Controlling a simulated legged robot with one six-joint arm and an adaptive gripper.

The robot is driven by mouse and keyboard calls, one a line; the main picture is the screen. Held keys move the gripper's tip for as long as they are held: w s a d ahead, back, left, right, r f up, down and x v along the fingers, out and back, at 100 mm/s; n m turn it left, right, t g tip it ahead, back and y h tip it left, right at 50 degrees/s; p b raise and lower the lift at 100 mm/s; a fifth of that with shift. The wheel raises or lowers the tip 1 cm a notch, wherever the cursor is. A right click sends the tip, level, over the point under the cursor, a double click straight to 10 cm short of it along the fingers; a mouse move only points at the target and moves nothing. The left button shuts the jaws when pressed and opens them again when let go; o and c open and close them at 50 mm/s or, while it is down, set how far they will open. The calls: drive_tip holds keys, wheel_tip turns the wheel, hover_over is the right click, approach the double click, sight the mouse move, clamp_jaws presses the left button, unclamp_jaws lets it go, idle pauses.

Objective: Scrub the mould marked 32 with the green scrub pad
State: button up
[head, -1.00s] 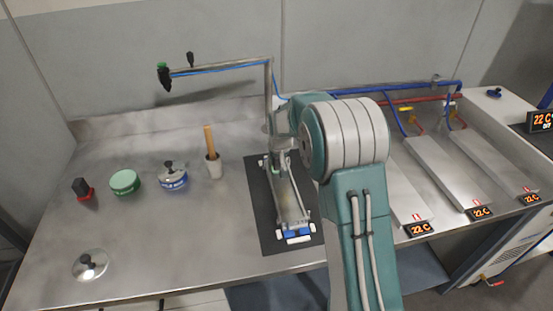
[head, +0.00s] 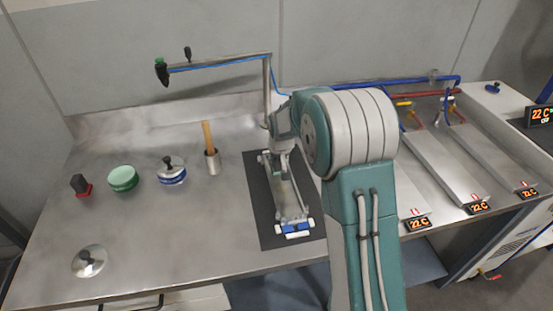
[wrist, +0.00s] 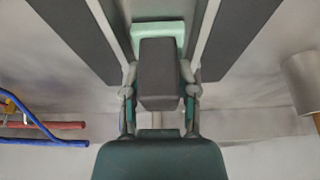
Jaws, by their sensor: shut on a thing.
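The mould (head: 290,195) is a long, narrow metal tray on a dark mat, with a blue and white end piece (head: 295,229) at its near end. I cannot read a number on it. In the wrist view, its pale side rails (wrist: 207,35) run up the picture. My gripper (wrist: 160,88) is shut on a dark grey block, the handle of the green scrub pad (wrist: 172,28). The pad's pale green edge shows between the rails, over the mould's far part. Whether it touches the mould floor is hidden.
The dark mat (head: 257,190) lies under the mould. A cup with a wooden handle (head: 212,163), round containers and a lid (head: 89,262) stand to the left. A tap post (head: 267,95) rises behind. Sloped metal trays (head: 447,165) and 22 C displays are at right.

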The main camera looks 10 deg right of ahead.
sight(282, 184)
drive_tip(key=shift+s, duration=1.3)
drive_tip(key=shift+s, duration=0.1)
drive_tip(key=shift+s, duration=1.2)
drive_tip(key=shift+s, duration=0.15)
drive_tip(key=shift+s, duration=1.2)
drive_tip(key=shift+s+r, duration=0.1)
drive_tip(key=shift+s, duration=1.25)
drive_tip(key=shift+s, duration=0.1)
